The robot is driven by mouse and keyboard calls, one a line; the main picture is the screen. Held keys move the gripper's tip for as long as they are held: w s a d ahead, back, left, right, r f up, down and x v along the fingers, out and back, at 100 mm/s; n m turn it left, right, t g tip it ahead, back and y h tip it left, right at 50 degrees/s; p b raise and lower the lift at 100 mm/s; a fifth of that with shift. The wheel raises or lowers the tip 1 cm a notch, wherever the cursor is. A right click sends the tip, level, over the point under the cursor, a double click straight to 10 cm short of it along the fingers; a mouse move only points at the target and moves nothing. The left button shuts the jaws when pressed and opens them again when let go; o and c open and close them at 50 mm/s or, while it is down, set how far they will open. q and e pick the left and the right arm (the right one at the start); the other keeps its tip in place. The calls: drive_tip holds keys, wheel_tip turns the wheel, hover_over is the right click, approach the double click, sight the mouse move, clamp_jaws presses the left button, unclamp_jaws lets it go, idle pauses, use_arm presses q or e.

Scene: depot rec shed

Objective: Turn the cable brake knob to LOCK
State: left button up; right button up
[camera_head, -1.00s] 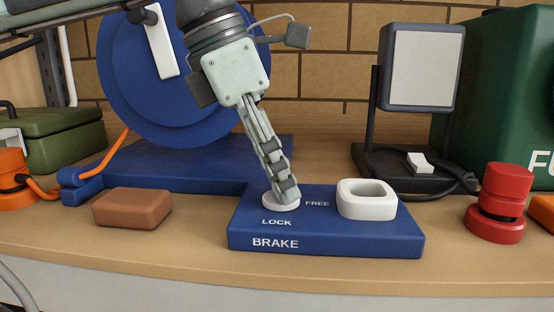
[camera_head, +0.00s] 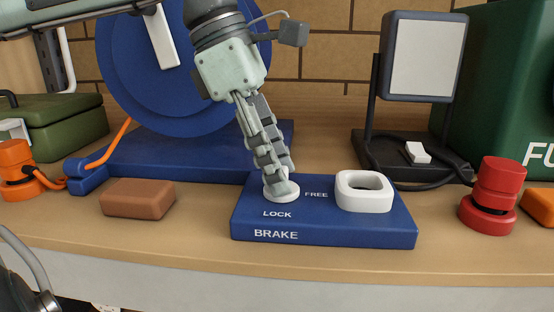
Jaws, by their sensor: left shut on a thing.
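The blue brake base (camera_head: 325,237) sits near the front of the bench, with white words BRAKE, LOCK and FREE on it. The white round foot of the brake knob (camera_head: 281,197) shows at its left part, just above LOCK and left of FREE. My left gripper (camera_head: 279,185) points down from above, its fingers shut on the knob. The fingers hide the knob's upper part, so I cannot tell which word it points to.
A white hollow block (camera_head: 364,203) stands on the base's right part. A brown block (camera_head: 138,199) lies to the left. A blue reel (camera_head: 125,75) stands behind. A red knob-like thing (camera_head: 488,215) and a lamp-like panel (camera_head: 422,58) are at the right.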

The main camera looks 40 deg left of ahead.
use_arm(q)
drive_tip(key=o, duration=1.2)
drive_tip(key=shift+c, duration=0.2)
drive_tip(key=shift+r, duration=0.1)
drive_tip(key=v, duration=1.2)
drive_tip(key=shift+d, duration=0.1)
